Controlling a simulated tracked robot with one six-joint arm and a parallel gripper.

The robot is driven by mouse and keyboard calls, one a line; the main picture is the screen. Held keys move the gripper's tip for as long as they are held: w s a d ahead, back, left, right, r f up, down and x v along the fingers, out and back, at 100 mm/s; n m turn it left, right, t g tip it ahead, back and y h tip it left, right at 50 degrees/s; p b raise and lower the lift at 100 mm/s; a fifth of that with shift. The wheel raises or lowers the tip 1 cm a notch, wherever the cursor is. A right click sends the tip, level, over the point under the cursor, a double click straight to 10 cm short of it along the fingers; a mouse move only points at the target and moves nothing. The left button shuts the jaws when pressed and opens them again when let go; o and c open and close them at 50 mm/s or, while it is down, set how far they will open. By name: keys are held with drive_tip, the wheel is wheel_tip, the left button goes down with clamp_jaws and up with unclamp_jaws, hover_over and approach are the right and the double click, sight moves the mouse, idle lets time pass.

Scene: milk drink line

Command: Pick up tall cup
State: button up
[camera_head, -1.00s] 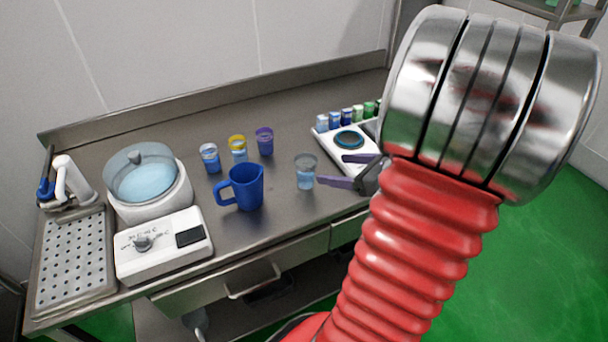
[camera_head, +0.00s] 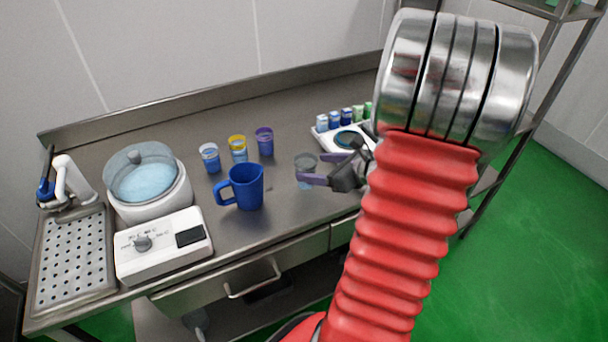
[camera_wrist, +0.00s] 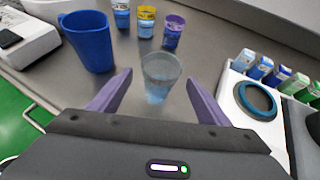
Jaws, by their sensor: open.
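The tall cup is probably the clear cup (camera_head: 306,163) with a bluish lower part, standing upright on the steel table. In the wrist view the clear cup (camera_wrist: 160,76) stands just ahead, between the lines of the two purple fingers. My gripper (camera_head: 318,166) is open and empty, at the cup's right side in the head view. In the wrist view my gripper (camera_wrist: 160,92) has its fingers spread on either side of the cup's lower part. I cannot tell whether a finger touches it. One finger partly hides the cup in the head view.
A blue jug (camera_head: 247,188) stands left of the cup. Three small cups, blue (camera_head: 210,157), yellow-rimmed (camera_head: 238,147) and purple (camera_head: 265,141), stand behind. A white scale (camera_head: 330,138) and several small cartons (camera_wrist: 268,68) stand to the right. A white lidded bath (camera_head: 150,190) stands at left.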

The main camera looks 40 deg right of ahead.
sight(305, 166)
drive_tip(key=shift+x, duration=2.65)
drive_tip(key=shift+c, duration=0.7)
drive_tip(key=c, duration=1)
